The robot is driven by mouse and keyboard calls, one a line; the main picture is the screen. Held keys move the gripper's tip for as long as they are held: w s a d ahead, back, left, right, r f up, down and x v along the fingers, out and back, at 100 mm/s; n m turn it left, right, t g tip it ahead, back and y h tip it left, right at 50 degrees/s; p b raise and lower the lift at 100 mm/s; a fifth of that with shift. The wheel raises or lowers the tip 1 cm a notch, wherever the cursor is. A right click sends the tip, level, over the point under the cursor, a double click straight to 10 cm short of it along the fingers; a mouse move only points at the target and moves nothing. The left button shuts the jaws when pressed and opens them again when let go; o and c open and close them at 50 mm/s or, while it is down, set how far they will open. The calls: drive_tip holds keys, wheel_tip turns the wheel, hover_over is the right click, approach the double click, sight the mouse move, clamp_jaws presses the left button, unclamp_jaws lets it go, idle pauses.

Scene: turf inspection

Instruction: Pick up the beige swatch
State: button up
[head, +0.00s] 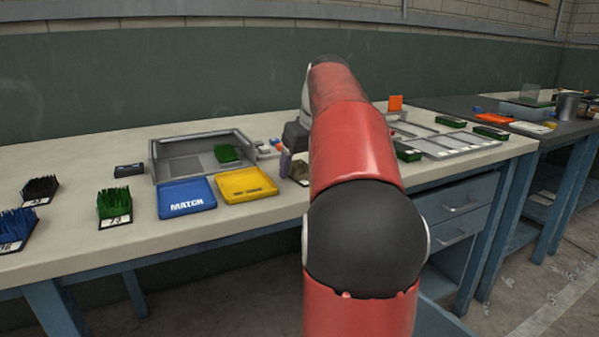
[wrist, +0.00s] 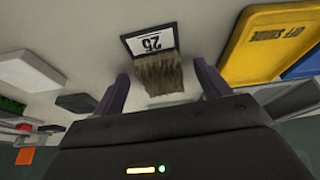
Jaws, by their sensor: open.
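The beige swatch (wrist: 158,78) shows in the wrist view as a tuft of tan-brown fibres on a dark base with a white label (wrist: 150,43) reading 25. It stands on the pale bench top. My gripper (wrist: 162,85) is open, with one dark finger on each side of the swatch in the picture. I cannot tell whether either finger touches it. In the head view my gripper (head: 285,163) is beside a small brown part of the swatch (head: 299,172), and my red arm hides the rest.
A yellow tray (head: 247,183) and a blue tray (head: 187,197) marked MATCH lie to the left. A grey open box (head: 169,148) with a green swatch is behind them. A divided tray (head: 452,143) is to the right.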

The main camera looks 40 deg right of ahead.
drive_tip(key=c, duration=1)
drive_tip(key=shift+r, duration=0.1)
